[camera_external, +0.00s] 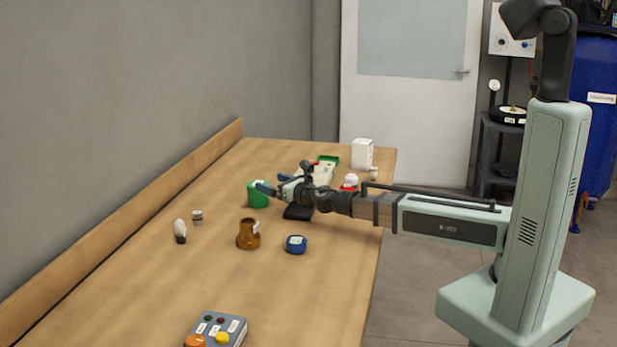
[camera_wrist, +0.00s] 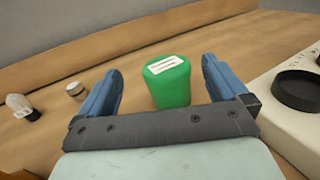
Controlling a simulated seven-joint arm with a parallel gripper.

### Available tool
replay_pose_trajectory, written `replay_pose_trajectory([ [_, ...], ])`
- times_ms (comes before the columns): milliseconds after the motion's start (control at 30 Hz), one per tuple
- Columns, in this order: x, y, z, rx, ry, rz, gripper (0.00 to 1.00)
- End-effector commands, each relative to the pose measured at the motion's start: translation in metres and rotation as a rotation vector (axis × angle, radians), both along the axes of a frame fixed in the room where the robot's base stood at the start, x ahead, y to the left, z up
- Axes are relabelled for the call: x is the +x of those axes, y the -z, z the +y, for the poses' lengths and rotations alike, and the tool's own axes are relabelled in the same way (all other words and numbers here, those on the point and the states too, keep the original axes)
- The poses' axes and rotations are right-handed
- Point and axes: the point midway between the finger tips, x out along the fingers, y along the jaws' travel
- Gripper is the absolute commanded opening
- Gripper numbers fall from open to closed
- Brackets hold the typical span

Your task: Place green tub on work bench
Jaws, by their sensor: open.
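The green tub (camera_external: 257,195) stands upright on the wooden work bench (camera_external: 150,285), toward its back-left side. In the wrist view the green tub (camera_wrist: 169,84) has a white label on its top and stands on the bench top (camera_wrist: 225,37). My gripper (camera_external: 262,188) reaches in from the right at the tub. In the wrist view my gripper (camera_wrist: 160,78) is open, with one blue finger on each side of the tub in the picture. Gaps show between the fingers and the tub. I cannot tell how far ahead of the fingertips the tub is.
A light bulb (camera_external: 180,231), a small jar (camera_external: 197,217), a brown pot (camera_external: 248,234) and a blue puck (camera_external: 295,244) stand nearby. A white device with a black disc (camera_wrist: 297,90) is close on the right. A button box (camera_external: 217,329) is at the front. A wooden ledge (camera_external: 130,220) runs along the wall.

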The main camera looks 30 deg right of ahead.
Motion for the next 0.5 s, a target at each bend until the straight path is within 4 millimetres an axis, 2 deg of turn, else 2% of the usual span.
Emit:
replay_pose_trajectory([
  [200, 0.0, 0.021, 0.0, -0.001, 0.002, 0.001, 1.0],
  [367, 0.004, 0.026, 0.001, 0.001, 0.001, 0.0, 1.0],
  [500, 0.016, 0.026, 0.005, 0.001, 0.002, -0.001, 1.0],
])
